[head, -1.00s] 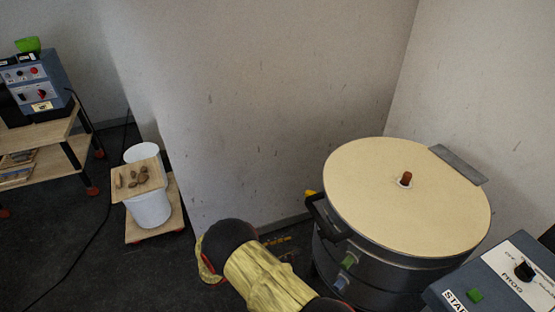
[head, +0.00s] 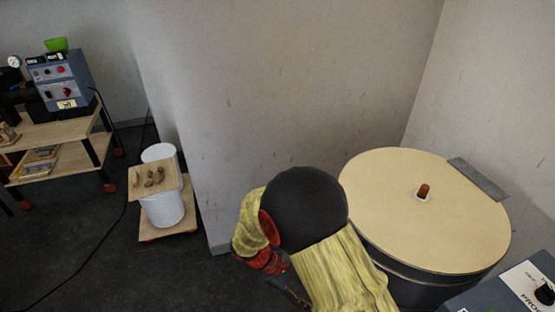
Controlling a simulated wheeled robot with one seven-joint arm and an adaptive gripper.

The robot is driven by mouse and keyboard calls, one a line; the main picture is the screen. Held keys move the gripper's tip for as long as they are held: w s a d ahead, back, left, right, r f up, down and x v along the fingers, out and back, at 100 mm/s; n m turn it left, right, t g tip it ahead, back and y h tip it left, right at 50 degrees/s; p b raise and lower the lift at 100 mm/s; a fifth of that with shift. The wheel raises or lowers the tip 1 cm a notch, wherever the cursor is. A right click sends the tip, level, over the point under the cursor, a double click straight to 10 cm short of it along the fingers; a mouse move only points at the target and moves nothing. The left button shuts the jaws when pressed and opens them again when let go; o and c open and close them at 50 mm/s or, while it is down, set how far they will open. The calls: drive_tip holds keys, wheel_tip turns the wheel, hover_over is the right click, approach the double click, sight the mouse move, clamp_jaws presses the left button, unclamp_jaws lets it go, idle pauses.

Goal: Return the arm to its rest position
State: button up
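My arm (head: 345,270) shows at the bottom middle of the head view, in a yellow cover with a large black rounded joint (head: 305,208). The arm is bent at this joint, and a further yellow-covered part with red and dark pieces hangs down to its left. My gripper's fingertips cannot be made out, so I cannot tell whether it is open or shut or holds anything. The arm is in front of the left side of a large round drum.
The drum (head: 440,215) with a pale lid stands right of my arm, by the wall. A control box (head: 515,290) is at the bottom right. A white bucket (head: 163,208) with a board on it stands left. A wooden cart (head: 62,130) is far left. Dark floor lies between.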

drive_tip(key=s+d+r+m+t+y, duration=0.2)
drive_tip(key=s+d+r+m+y, duration=0.1)
drive_tip(key=r, duration=0.7)
drive_tip(key=s+d+r+m+t+y, duration=0.3)
drive_tip(key=s+r+m, duration=0.1)
drive_tip(key=r, duration=0.6)
drive_tip(key=s+d+r+m+t+y, duration=0.2)
drive_tip(key=r+m, duration=0.3)
drive_tip(key=r, duration=0.5)
drive_tip(key=shift+s+d+r+t+y, duration=0.15)
drive_tip(key=shift+s+d+t+y, duration=0.35)
drive_tip(key=shift+s, duration=0.4)
